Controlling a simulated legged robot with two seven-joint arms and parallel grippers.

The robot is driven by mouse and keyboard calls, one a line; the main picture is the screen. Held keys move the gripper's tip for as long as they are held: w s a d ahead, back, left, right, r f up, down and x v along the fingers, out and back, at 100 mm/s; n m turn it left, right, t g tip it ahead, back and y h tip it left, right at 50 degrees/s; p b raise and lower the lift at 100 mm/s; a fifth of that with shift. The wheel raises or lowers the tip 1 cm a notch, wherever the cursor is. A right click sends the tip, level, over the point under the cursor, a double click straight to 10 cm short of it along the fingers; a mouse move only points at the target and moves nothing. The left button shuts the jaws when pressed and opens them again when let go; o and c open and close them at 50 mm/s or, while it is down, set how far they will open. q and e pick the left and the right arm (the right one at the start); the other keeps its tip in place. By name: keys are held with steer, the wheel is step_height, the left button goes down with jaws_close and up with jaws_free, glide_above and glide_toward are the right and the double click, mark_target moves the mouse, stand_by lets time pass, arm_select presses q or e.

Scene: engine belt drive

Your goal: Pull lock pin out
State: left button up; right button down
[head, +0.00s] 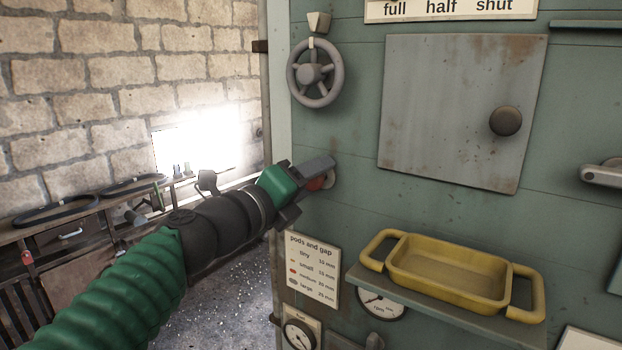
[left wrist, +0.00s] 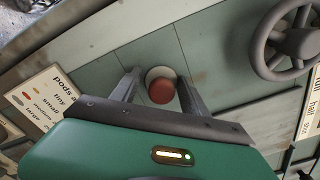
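A red round knob (head: 316,184), which looks like the lock pin's head, sits on a pale round base on the green panel, below the grey handwheel. My left gripper (head: 322,172) reaches it from the left and partly hides it. In the left wrist view the red knob (left wrist: 161,91) lies between the two fingers of my left gripper (left wrist: 160,88). The fingers are apart, one on each side, with a gap showing on the left of the knob; contact on the right cannot be told. My right gripper is not in view.
The grey handwheel (head: 315,73) is above the knob. A square metal door (head: 455,110) with a dark knob is to the right. A yellow tray (head: 450,275) stands on a shelf below right. A label (head: 312,268) and gauges are below. A bench (head: 70,240) stands by the brick wall.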

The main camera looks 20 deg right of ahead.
arm_select(q)
steer(key=b+v, duration=0.6)
steer(key=v, duration=1.1)
steer(key=shift+w+f, duration=0.1)
steer(key=shift+w, duration=0.05)
